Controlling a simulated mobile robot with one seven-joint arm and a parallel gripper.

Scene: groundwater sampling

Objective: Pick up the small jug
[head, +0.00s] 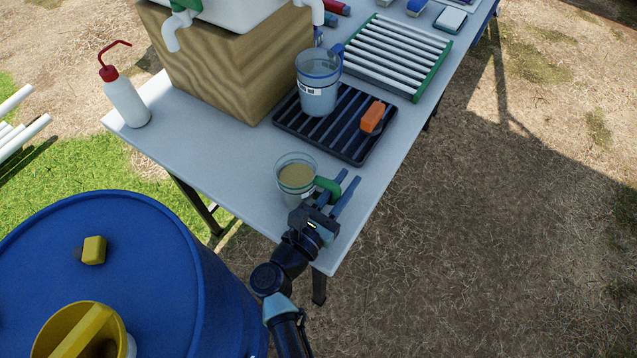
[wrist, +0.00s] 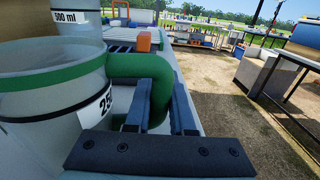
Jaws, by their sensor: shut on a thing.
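The small jug (head: 297,178) is a clear cup with a green rim and green handle, holding tan, cloudy contents. It is at the near end of the white table (head: 235,165). In the wrist view the jug (wrist: 50,110) fills the left side, with a label reading "25" and partly cut off. My gripper (head: 340,186) is at the jug's right side, its blue fingers on either side of the green handle (head: 326,186). In the wrist view my gripper (wrist: 160,115) is shut on the handle. I cannot tell whether the jug's base touches the table.
A larger jug (head: 317,85) and an orange block (head: 373,116) are on the black slatted tray (head: 345,151) just behind. A wooden block (head: 215,75) and a red-capped wash bottle (head: 126,102) stand at left. A blue barrel (head: 150,250) is in front, left of my arm.

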